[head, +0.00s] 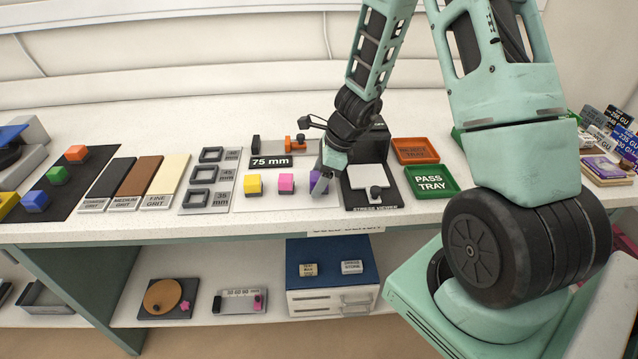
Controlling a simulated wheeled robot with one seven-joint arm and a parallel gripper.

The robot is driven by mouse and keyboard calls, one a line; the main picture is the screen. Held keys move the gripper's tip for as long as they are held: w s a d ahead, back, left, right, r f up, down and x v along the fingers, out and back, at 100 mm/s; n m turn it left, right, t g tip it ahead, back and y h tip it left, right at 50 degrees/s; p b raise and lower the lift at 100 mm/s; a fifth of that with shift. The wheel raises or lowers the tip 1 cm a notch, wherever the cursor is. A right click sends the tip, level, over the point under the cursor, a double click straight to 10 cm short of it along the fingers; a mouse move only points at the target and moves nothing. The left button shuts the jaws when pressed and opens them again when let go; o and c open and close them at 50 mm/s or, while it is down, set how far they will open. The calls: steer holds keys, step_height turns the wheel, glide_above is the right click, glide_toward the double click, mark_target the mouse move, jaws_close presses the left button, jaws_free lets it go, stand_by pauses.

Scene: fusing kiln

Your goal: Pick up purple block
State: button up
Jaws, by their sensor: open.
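The purple block (315,186) sits on the white bench top, right of the pink block (286,183) and the yellow block (254,184). My gripper (319,186) is at the purple block, pointing down and open. It covers much of the block, so only part of its purple surface shows. I cannot tell whether the fingers touch the block or stand on both sides of it.
The stress viewer (372,182) stands close on the right of my gripper. Behind are a 75 mm gauge (271,161) and an orange part (296,141). Further right are the green pass tray (431,181) and an orange reject tray (415,151).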

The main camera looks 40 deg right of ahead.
mark_target(319, 176)
steer(key=shift+c, duration=0.3)
steer(key=c, duration=1.1)
steer(key=shift+c, duration=0.2)
step_height(319, 176, up, 10)
steer(key=shift+r+p, duration=0.1)
steer(key=shift+p, duration=1.05)
steer(key=shift+o, duration=1)
